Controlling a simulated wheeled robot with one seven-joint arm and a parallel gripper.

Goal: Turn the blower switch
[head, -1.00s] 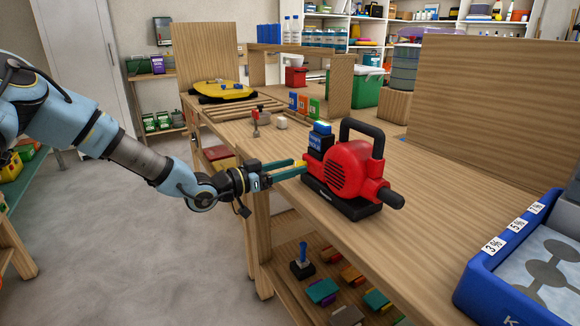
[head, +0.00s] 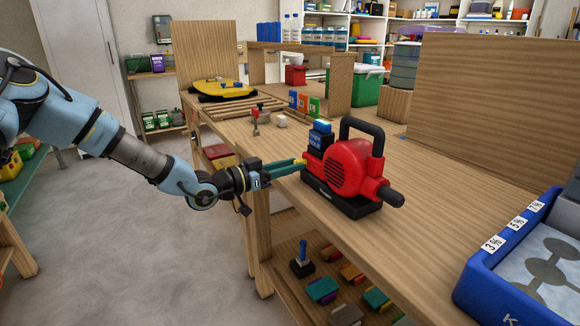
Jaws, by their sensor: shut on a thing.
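The red blower (head: 350,168) with a black handle, base and nozzle stands upright on the wooden workbench. A dark box with a blue top (head: 321,138) sits at its upper left. My gripper (head: 301,164) reaches in from the left, its teal fingers at the blower's left side. The fingers are shut on a small yellow-orange piece there, which looks like the blower switch (head: 301,161). The fingers hide most of it, so its angle cannot be told.
A blue bin (head: 470,285) with number labels stands at the bench's right front. Small coloured boxes (head: 303,103) and a white block (head: 281,121) lie behind the blower. A wooden panel (head: 490,85) stands at the back right. Bench to the blower's right is clear.

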